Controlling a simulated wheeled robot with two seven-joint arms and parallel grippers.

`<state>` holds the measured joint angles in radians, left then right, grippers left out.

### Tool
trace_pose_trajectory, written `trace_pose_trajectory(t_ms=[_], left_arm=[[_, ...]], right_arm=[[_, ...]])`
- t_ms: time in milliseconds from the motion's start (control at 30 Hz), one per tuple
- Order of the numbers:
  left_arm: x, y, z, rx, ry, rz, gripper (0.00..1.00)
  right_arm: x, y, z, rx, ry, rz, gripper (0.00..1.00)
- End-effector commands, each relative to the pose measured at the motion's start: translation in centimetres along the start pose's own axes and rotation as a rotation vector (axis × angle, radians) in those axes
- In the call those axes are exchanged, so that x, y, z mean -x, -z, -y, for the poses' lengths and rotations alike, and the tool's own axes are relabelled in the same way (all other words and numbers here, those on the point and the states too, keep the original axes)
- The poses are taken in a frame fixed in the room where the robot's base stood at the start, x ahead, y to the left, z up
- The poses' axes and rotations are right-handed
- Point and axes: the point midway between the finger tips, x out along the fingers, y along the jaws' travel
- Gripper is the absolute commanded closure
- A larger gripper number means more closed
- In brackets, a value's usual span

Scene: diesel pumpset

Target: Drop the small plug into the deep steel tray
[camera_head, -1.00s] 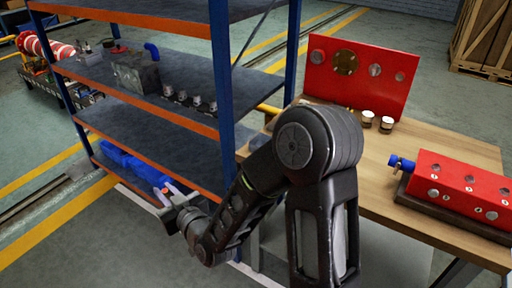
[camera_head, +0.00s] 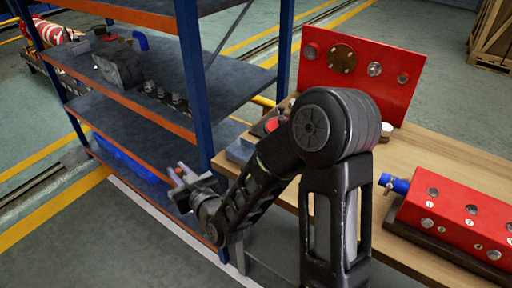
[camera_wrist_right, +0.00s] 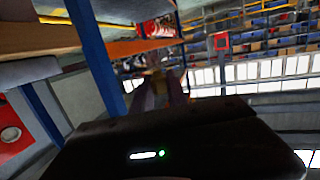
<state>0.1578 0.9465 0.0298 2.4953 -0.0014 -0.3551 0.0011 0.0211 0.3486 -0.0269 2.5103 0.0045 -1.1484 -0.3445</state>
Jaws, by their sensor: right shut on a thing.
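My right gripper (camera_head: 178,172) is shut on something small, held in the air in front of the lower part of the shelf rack. I take it to be the small plug, but it is too small and blurred in the head view to make out. In the wrist view the two fingers (camera_wrist_right: 161,92) point away, with a blurred yellowish patch at their tips. A grey-blue box-like thing (camera_head: 240,151) at the left end of the table may be the deep steel tray; my right arm partly hides that area. My left gripper is not in view.
The blue-posted shelf rack (camera_head: 196,95) stands close by my right gripper. A blue bin (camera_head: 135,163) lies on its lowest shelf. The wooden table (camera_head: 440,150) carries a red upright panel (camera_head: 385,95) and a red block (camera_head: 455,215) with a blue fitting (camera_head: 395,184).

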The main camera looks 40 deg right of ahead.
Motion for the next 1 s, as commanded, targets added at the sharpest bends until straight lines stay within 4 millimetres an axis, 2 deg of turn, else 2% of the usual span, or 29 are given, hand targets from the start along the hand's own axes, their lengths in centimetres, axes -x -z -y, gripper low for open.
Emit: trace_pose_trajectory(t_ms=[167, 333, 433, 567, 700, 800, 900, 1000], left_arm=[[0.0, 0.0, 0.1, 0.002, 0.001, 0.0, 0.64], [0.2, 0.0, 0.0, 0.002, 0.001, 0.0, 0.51], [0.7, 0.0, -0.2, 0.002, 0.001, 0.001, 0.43], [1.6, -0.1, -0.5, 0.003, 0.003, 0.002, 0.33], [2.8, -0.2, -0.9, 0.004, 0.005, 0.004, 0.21], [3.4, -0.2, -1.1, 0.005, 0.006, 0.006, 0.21], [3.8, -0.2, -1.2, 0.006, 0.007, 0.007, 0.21], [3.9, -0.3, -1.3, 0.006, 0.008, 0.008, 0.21]], right_arm=[[0.0, 0.0, 0.0, 0.0, 0.001, -0.001, 1.0], [-0.1, 0.2, -0.7, -0.003, -0.015, 0.0, 1.0], [-0.5, 0.6, -2.6, -0.01, -0.056, 0.001, 1.0], [-1.0, 1.3, -7.2, -0.028, -0.153, 0.001, 1.0], [-1.1, 1.9, -13.7, -0.049, -0.288, 0.002, 1.0], [-0.7, 2.3, -18.0, -0.061, -0.377, 0.002, 1.0], [-0.1, 2.5, -21.2, -0.068, -0.443, 0.001, 1.0], [0.2, 2.6, -22.9, -0.072, -0.478, -0.001, 1.0]])
